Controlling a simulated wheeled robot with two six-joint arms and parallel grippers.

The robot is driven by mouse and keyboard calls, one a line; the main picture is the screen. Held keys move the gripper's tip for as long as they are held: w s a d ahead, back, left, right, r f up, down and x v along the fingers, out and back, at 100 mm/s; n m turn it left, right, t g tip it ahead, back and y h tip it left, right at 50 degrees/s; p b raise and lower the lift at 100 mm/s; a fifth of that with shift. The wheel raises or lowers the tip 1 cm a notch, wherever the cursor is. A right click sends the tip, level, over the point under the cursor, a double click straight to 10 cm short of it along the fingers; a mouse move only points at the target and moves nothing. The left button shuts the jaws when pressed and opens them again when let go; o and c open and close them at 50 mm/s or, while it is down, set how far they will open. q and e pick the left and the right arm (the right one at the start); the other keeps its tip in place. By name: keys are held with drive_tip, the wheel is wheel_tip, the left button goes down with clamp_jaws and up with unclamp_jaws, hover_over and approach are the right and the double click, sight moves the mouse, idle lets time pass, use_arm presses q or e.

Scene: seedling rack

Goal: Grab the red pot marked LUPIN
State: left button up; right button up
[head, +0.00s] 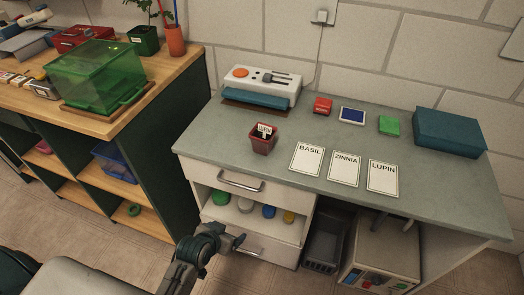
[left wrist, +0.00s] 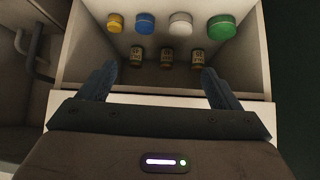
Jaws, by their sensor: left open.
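The red pot (head: 263,145) stands upright on the grey-green counter, left of the cards, with dark soil and a white tag that reads LUPIN. My left gripper (head: 236,240) is low in front of the cabinet, below the counter top and well apart from the pot. In the left wrist view its two fingers (left wrist: 158,82) are spread with nothing between them, facing an open compartment. The pot is not in the left wrist view. My right gripper is not in view.
Cards BASIL (head: 307,160), ZINNIA (head: 345,169) and LUPIN (head: 382,178) lie right of the pot. A white device (head: 262,82) stands behind it. Lidded jars, one green-lidded (left wrist: 222,27), sit in the compartment below a drawer handle (head: 240,184). A teal box (head: 448,132) stands far right.

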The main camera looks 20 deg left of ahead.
use_arm(q)
drive_tip(key=w+d+r+t+b, duration=0.1)
drive_tip(key=w+d+r+t, duration=0.15)
drive_tip(key=r, duration=0.75)
drive_tip(key=t+h, duration=0.2)
drive_tip(key=t, duration=0.4)
approach(258, 138)
drive_tip(key=w+f, duration=0.1)
drive_tip(key=w, duration=0.1)
drive_tip(key=shift+t, duration=0.25)
drive_tip(key=w, duration=0.2)
drive_tip(key=w+d, duration=0.1)
drive_tip(key=w, duration=0.1)
drive_tip(key=shift+w, duration=0.35)
drive_tip(key=w, duration=0.2)
drive_tip(key=w+d+p, duration=0.1)
drive_tip(key=w, duration=0.1)
drive_tip(key=shift+w+r, duration=0.1)
drive_tip(key=shift+w, duration=0.75)
drive_tip(key=shift+s, duration=0.1)
drive_tip(key=c, duration=1.1)
drive_tip(key=shift+c, duration=0.2)
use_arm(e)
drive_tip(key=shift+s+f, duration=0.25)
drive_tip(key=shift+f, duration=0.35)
use_arm(q)
drive_tip(key=shift+r, duration=0.15)
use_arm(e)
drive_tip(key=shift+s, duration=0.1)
